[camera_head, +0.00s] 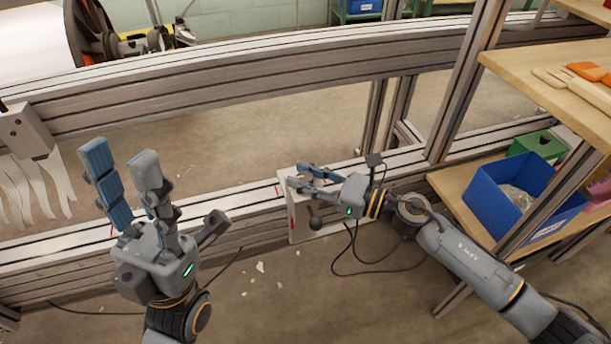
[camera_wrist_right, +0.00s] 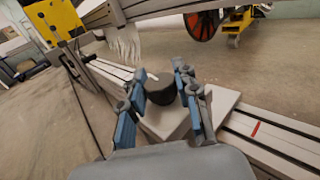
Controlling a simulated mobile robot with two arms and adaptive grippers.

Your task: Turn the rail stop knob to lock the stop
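The rail stop is a white block (camera_wrist_right: 165,118) on the pale rail. It carries a dark round knob (camera_wrist_right: 160,88), seen in the right wrist view. A red mark (camera_wrist_right: 256,129) lies on the rail beside the block. My left gripper (camera_head: 125,160) is open and empty, fingers up, in front of the rail at the left.
A long metal beam (camera_head: 230,85) runs behind both grippers. White strips (camera_head: 35,185) hang at the far left. At the right stand a metal post (camera_head: 465,80), a wooden shelf (camera_head: 545,80) and a blue bin (camera_head: 510,190). Black cables hang below the right wrist.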

